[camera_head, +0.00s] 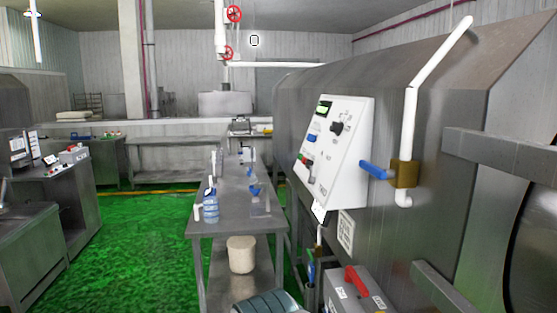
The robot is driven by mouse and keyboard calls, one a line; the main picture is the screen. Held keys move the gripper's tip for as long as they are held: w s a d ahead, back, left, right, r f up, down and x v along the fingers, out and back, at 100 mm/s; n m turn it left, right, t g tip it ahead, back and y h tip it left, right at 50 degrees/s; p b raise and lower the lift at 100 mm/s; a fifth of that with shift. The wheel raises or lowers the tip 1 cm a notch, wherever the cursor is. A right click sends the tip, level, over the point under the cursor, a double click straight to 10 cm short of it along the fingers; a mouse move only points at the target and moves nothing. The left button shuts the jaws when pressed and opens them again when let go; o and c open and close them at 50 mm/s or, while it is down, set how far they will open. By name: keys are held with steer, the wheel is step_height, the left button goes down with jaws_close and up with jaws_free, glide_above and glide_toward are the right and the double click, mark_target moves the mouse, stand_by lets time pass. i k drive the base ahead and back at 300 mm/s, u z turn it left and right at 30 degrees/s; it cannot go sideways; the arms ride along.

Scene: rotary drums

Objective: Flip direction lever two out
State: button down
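A white control panel (350,150) is mounted on the side of the large steel drum machine at the right. It carries a small green display (324,107), a black knob (337,127), and a few small coloured controls too small to read. A blue lever handle (374,170) sticks out left from a brass valve (404,173) on a white pipe. A red lever (357,281) sits on a grey box (350,297) below the panel. I cannot tell which of these is direction lever two. My gripper is not in view.
A steel table (215,227) holding bottles stands left of the panel, with a cream bucket (241,254) on its lower shelf. A dark ribbed object (266,303) is cut off at the bottom edge. The green floor (130,240) farther left is open.

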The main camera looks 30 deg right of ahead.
mark_target(312, 180)
steer(key=i, duration=3.05)
steer(key=z, duration=2)
